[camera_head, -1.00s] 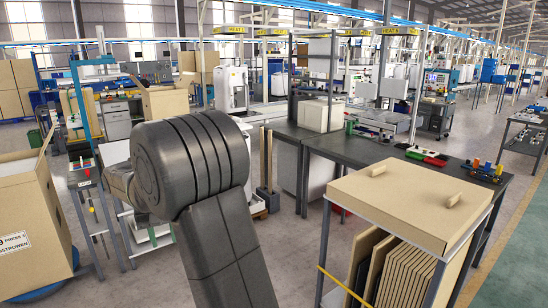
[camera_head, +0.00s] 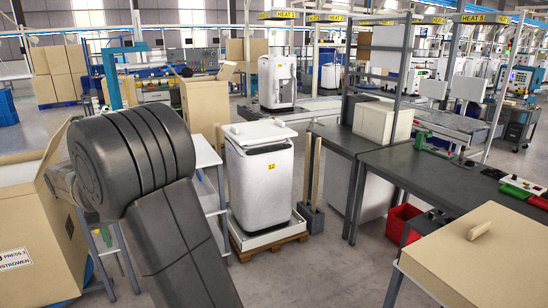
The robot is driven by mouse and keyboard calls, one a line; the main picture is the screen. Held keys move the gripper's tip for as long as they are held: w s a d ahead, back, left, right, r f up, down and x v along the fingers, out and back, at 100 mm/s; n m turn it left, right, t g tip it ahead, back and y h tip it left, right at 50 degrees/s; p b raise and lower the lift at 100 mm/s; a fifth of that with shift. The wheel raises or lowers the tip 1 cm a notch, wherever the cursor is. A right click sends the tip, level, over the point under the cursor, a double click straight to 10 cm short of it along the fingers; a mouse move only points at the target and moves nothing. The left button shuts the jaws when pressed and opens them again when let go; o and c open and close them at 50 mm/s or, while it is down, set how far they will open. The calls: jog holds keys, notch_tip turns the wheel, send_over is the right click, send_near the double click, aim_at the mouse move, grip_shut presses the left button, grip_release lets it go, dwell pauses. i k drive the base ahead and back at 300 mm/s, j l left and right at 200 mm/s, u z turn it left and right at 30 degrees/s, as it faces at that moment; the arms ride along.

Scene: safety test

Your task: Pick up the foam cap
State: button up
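A white slab that looks like the foam cap (camera_head: 258,133) lies on top of a white top-loading machine (camera_head: 262,185) with a yellow label reading 12. I cannot tell for sure that this slab is the foam cap. The machine stands upright on a white base (camera_head: 267,232) on a wooden pallet. My dark arm (camera_head: 140,165) fills the left foreground, to the left of the machine. My gripper is out of view.
A large cardboard box (camera_head: 35,240) stands at the left. A dark workbench (camera_head: 420,170) runs along the right, with a red bin (camera_head: 402,222) beneath it. A cardboard box lid (camera_head: 475,260) is at the lower right. Floor shows in front of the pallet.

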aim_at(249, 134)
jog(key=i, duration=2.5)
jog(key=i+z, duration=0.15)
jog(key=i, duration=0.45)
jog(key=i+j, duration=0.15)
jog(key=i, duration=0.4)
jog(key=i+j+z, duration=0.15)
jog(key=i, duration=0.45)
